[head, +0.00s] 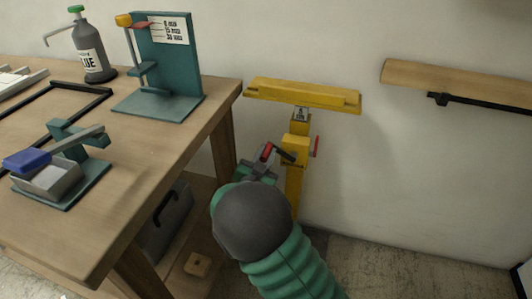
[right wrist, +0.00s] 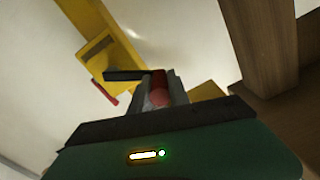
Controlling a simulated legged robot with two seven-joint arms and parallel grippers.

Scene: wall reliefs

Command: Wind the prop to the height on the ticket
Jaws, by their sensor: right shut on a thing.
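The yellow prop (head: 295,182) stands upright against the wall, with a wide yellow bar (head: 302,94) across its top. A black crank arm with a red handle (head: 266,152) sticks out at the left of the yellow housing. A red lever (head: 316,146) shows on the housing's right side. My right gripper (head: 261,163) is shut on the red handle, which also shows between the fingers in the right wrist view (right wrist: 158,90). My left gripper is out of view.
A wooden table (head: 110,235) stands left of the prop, its leg close to my right gripper. It bears a glue bottle (head: 90,52), a teal stand (head: 165,60) and a grey tray (head: 48,178). A wooden rail (head: 460,82) is on the wall at right.

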